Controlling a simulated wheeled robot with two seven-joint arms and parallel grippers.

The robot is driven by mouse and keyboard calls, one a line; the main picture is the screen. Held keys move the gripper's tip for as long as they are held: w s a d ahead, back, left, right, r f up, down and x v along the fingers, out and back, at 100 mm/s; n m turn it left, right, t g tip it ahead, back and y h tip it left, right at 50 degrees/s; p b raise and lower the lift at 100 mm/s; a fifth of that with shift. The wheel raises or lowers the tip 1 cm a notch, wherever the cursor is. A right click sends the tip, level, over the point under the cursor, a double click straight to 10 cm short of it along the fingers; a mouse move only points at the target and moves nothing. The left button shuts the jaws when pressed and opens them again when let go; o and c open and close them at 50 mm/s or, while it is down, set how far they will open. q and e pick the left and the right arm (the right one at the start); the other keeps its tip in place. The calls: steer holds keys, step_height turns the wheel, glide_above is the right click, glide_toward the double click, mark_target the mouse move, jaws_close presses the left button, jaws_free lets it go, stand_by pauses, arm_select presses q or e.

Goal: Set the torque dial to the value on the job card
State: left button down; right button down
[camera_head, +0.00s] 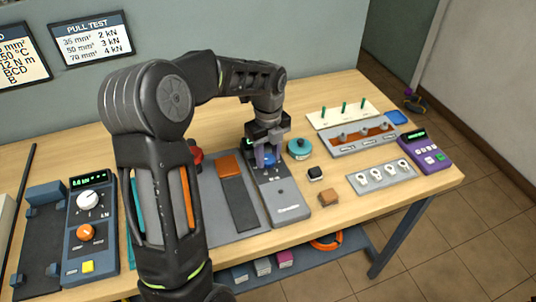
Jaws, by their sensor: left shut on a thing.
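A dark grey unit (286,203) lies near the middle of the bench, with a small green display partly hidden behind my gripper. My left gripper (265,161) points down over this unit and is shut on its blue dial (268,163). The fingers cover most of the dial, so I cannot read its setting. My right gripper is not in view.
A pull test card (92,38) hangs beside the job card. A control box with a white knob (88,201) and an orange knob (86,233) stands at the left. A teal round tin (299,148), black block (315,173) and tan block (329,196) lie right of the unit.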

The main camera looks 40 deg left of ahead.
mark_target(268, 158)
arm_select(q)
steer(key=c, duration=0.9)
jaws_free()
step_height(268, 158, up, 8)
steer(key=shift+f+b, duration=0.1)
steer(key=shift+b, duration=0.3)
